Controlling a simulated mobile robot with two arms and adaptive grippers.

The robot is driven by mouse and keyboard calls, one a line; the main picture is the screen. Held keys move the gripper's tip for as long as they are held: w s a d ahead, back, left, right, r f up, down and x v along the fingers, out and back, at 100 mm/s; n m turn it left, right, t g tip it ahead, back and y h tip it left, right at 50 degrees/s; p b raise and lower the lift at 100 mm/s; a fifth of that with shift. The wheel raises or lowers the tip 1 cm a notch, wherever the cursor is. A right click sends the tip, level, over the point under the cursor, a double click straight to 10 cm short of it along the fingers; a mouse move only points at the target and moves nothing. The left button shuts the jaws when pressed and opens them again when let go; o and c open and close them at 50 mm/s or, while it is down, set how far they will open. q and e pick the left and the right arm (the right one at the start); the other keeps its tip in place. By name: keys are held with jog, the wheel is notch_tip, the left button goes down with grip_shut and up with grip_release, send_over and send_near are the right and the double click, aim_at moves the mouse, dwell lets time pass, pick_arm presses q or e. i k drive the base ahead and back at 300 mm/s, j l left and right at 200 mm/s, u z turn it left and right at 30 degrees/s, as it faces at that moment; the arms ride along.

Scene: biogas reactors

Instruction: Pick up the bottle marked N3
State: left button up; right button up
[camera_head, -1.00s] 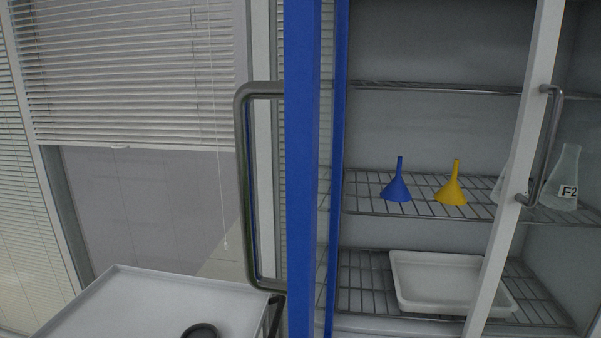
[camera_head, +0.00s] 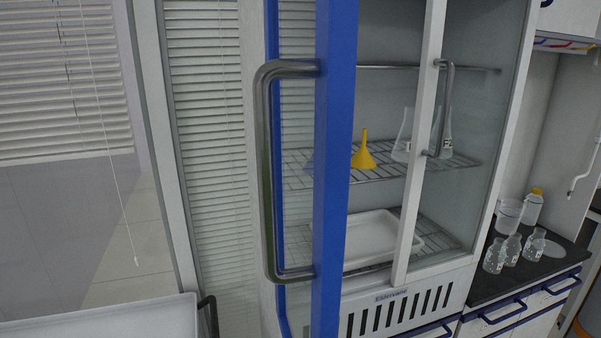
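Several small clear bottles stand on the dark counter at the right: a left bottle (camera_head: 494,256), a middle bottle (camera_head: 513,250) and a right bottle (camera_head: 534,245). Some carry small labels with dark marks, too small to read, so I cannot tell which one is N3. Neither of my grippers is in view.
A cabinet with an open blue-edged door (camera_head: 335,180) and long handle (camera_head: 265,170) fills the middle. Inside are a yellow funnel (camera_head: 363,152), flasks (camera_head: 445,135) and a white tray (camera_head: 370,238). A yellow-capped bottle (camera_head: 533,207) and beaker (camera_head: 508,216) stand on the counter (camera_head: 500,286). A white tabletop (camera_head: 110,322) is lower left.

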aim_at(494, 260)
jog(key=z, duration=1.3)
jog(key=i+l, duration=0.85)
jog(key=l, duration=0.15)
jog(key=i+u, duration=0.05)
